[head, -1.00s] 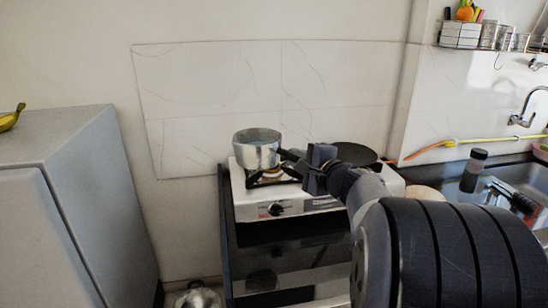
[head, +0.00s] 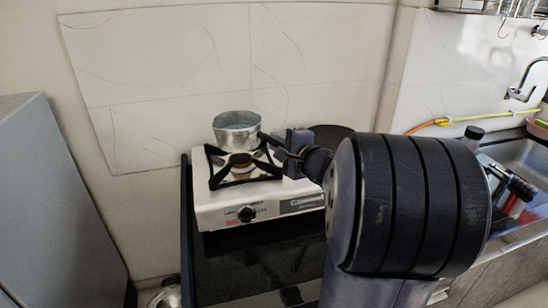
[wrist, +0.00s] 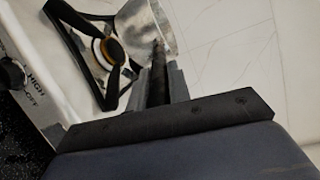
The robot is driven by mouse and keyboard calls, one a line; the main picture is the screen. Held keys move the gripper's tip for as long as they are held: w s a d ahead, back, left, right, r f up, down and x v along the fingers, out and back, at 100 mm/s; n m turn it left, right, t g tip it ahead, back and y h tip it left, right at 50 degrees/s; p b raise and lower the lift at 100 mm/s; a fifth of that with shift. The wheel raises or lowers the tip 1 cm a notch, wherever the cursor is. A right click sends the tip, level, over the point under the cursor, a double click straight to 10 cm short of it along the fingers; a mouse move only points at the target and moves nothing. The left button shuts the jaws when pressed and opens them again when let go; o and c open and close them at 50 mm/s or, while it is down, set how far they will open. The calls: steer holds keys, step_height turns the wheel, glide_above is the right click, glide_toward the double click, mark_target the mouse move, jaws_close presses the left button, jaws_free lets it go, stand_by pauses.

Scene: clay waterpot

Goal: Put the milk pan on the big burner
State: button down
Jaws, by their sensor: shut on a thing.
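The milk pan (head: 236,128), a small silver pot with a dark handle, appears above and behind the left burner (head: 240,164) in the head view. In the wrist view the pan (wrist: 147,22) is beside the burner (wrist: 108,50), toward the wall, and cut off by the top edge. I cannot tell if the pan touches the black grate. My gripper (head: 283,152) is shut on the pan's handle, to the right of the pan. In the wrist view its fingers (wrist: 157,88) clasp the dark handle. Which burner is the big one is unclear.
A dark round pan (head: 333,134) sits on the stove's right side, partly hidden by my arm. The white stove (head: 215,207) has a front knob. The tiled wall (head: 190,60) is close behind. A sink (head: 520,150) is at the right and a grey cabinet (head: 50,220) at the left.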

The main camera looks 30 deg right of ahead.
steer(key=shift+f, duration=1.95)
steer(key=shift+f+b, duration=0.2)
steer(key=shift+b, duration=0.25)
steer(key=c, duration=1.3)
jaws_free()
steer(key=shift+r, duration=0.1)
steer(key=s, duration=0.4)
steer(key=s+d+r, duration=0.1)
steer(key=s, duration=0.3)
steer(key=s+b, duration=0.1)
steer(key=s, duration=0.3)
steer(key=shift+d+r, duration=0.2)
steer(key=shift+r, duration=0.1)
steer(key=shift+w, duration=0.15)
